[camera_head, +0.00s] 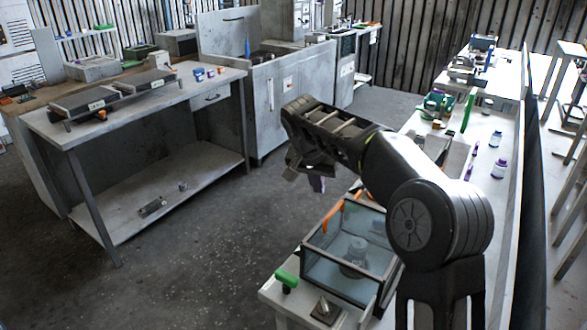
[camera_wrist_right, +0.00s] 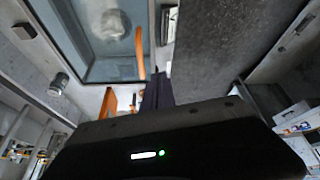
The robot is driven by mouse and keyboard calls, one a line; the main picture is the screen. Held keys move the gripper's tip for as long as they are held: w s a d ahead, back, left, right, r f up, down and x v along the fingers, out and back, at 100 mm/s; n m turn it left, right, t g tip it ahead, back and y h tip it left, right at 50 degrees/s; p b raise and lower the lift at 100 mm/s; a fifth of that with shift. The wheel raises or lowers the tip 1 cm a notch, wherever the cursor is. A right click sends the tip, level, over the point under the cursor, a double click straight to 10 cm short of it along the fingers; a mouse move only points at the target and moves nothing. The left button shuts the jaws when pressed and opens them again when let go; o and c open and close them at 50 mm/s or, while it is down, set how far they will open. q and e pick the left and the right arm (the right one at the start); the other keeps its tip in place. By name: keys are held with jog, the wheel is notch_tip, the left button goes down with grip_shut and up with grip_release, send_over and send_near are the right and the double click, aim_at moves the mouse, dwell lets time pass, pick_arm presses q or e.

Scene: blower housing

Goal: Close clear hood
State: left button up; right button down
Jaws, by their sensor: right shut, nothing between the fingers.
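The clear hood (camera_head: 345,235) is a box of bluish see-through panels in a dark frame, near the front end of the long right-hand bench. A grey round part (camera_head: 355,250) shows through its panels. An orange bar (camera_head: 333,215) is at its upper left edge; I cannot tell whether the hood is fully shut. In the right wrist view the hood's panel (camera_wrist_right: 92,35) fills the upper left, with an orange bar (camera_wrist_right: 139,48) along it. My right gripper (camera_head: 317,184) is shut and empty, above and beyond the hood, apart from it in the head view. My left gripper is not in view.
A green-handled item (camera_head: 287,280) and a small metal block (camera_head: 325,310) are on the bench (camera_head: 275,291) in front of the hood. Open floor (camera_head: 200,270) separates this bench from the table (camera_head: 135,110) at left.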

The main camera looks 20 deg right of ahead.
jog(key=w+a+r, duration=0.3)
jog(key=a, duration=0.1)
jog(key=shift+a+r, duration=0.2)
jog(key=shift+a, duration=0.2)
jog(key=w+a+f+n+t+y, duration=0.35)
jog(key=w+a+f+n, duration=0.2)
jog(key=a+f, duration=0.6)
jog(key=s+a+f+n+y, duration=0.1)
jog(key=s+a+f, duration=0.2)
jog(key=f, duration=0.3)
jog(key=s+a+f+n+g+y, duration=0.1)
jog(key=s+a+f, duration=0.15)
jog(key=f, duration=0.25)
jog(key=s+a+f+n+y, duration=0.1)
jog(key=s+a+f, duration=0.2)
jog(key=f, duration=0.3)
jog(key=s+f+g, duration=0.1)
jog(key=s+f, duration=0.4)
jog(key=s, duration=0.7)
jog(key=s+f+m+g+y, duration=0.1)
jog(key=s+f+g, duration=0.1)
jog(key=s+f, duration=0.4)
jog(key=s+f+m+g, duration=0.1)
jog(key=s+f, duration=0.5)
jog(key=s, duration=1.1)
jog(key=shift+s+g, duration=0.35)
jog(key=shift+g, duration=0.2)
